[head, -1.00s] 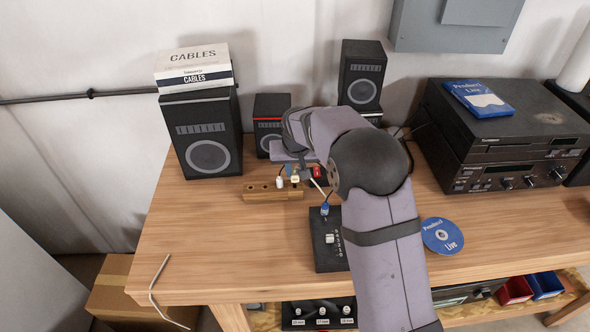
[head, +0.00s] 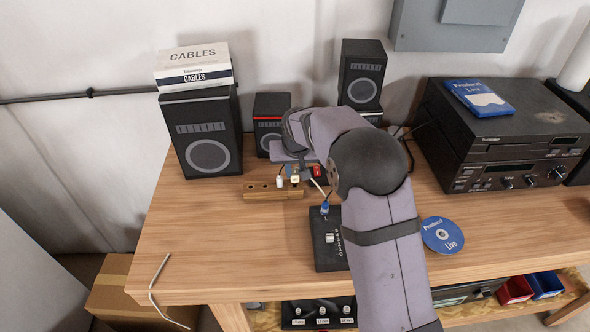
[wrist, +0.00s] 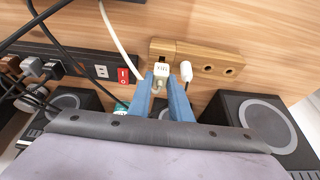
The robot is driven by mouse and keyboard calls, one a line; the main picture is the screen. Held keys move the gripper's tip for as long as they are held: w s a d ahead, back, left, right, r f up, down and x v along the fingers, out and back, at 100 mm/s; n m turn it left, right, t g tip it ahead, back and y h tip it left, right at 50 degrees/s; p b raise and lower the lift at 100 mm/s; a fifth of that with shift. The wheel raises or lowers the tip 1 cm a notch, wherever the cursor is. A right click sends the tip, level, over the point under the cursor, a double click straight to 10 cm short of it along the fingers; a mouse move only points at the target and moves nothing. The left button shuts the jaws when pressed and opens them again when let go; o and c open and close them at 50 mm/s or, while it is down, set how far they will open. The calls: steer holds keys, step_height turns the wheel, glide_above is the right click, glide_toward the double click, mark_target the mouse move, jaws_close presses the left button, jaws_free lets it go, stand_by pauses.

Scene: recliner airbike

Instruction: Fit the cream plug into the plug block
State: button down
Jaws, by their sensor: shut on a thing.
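The cream plug (wrist: 161,70) is between the blue fingertips of my gripper (wrist: 161,77), which is shut on it; it also shows in the head view (head: 295,179). The wooden plug block (wrist: 208,57) lies at the plug, which is over the end of the block nearer the power strip. I cannot tell whether the plug's tip is in a hole. The block shows in the head view (head: 258,194) too, partly behind the plugs. A white plug (wrist: 186,72) stands at the block beside my gripper. Open holes show at the block's other end.
A black power strip (wrist: 88,65) with a red switch (wrist: 123,76) lies close by. Loose cables run past it. Speakers (head: 208,140) stand behind the block. A black switch box (head: 328,252) sits in front.

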steer(key=shift+f+b, duration=0.75)
steer(key=shift+f, duration=0.45)
steer(key=c, duration=1.5)
jaws_free()
steer(key=shift+c, duration=0.2)
steer(key=shift+r, duration=0.15)
